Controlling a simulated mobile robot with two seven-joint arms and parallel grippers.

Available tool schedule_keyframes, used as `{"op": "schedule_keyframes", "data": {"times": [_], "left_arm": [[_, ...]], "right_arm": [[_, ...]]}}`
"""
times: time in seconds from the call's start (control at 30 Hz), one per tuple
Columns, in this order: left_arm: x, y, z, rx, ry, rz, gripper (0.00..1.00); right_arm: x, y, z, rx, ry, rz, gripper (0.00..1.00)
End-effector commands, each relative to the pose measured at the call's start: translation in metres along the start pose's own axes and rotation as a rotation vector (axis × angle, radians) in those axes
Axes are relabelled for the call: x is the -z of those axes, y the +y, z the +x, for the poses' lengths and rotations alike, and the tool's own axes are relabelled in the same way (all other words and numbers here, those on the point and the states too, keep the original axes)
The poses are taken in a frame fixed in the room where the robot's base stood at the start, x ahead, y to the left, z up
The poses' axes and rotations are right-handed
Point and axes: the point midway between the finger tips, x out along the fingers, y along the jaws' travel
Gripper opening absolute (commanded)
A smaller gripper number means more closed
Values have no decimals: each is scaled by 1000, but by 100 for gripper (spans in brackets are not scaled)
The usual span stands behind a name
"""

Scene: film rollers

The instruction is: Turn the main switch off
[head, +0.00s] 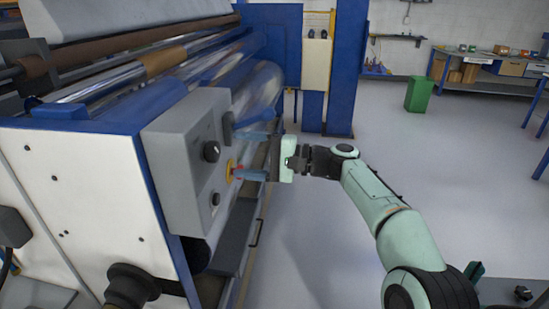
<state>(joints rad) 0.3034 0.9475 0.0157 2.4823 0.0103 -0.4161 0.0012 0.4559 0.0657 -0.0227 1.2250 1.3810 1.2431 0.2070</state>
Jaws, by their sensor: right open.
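The grey control box (185,165) is fixed to the near end of the film roller machine. On its side panel sits a small red and yellow switch (231,171), which looks like the main switch. A black knob (211,151) is above and to the left of it, and another black knob (215,199) is below it. My right gripper (242,154) points left at the panel, with its two blue-grey fingers apart and nothing between them. The lower finger's tip is right beside the red and yellow switch and partly covers it; I cannot tell if they touch. My left gripper is not in view.
The machine's rollers (165,60) run back along the left. A blue post (345,70) stands behind my right gripper. A green bin (419,94) and a workbench (490,75) are at the back right. The grey floor to the right is mostly clear.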

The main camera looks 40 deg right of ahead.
Motion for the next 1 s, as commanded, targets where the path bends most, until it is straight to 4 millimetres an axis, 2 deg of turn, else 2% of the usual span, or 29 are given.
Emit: {"op": "schedule_keyframes", "data": {"times": [0.03, 0.2, 0.4, 0.57, 1.0], "left_arm": [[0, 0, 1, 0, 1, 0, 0], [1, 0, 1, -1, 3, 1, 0], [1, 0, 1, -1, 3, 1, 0], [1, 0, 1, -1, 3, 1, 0], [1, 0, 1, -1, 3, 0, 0]], "right_arm": [[1, 0, -14, 0, 5, -1, 80], [1, 0, -49, 0, 4, 0, 80], [0, 0, -75, 0, 1, -1, 80], [0, 0, -82, 1, 0, -1, 80], [0, 0, -81, 1, -1, -1, 80]]}}
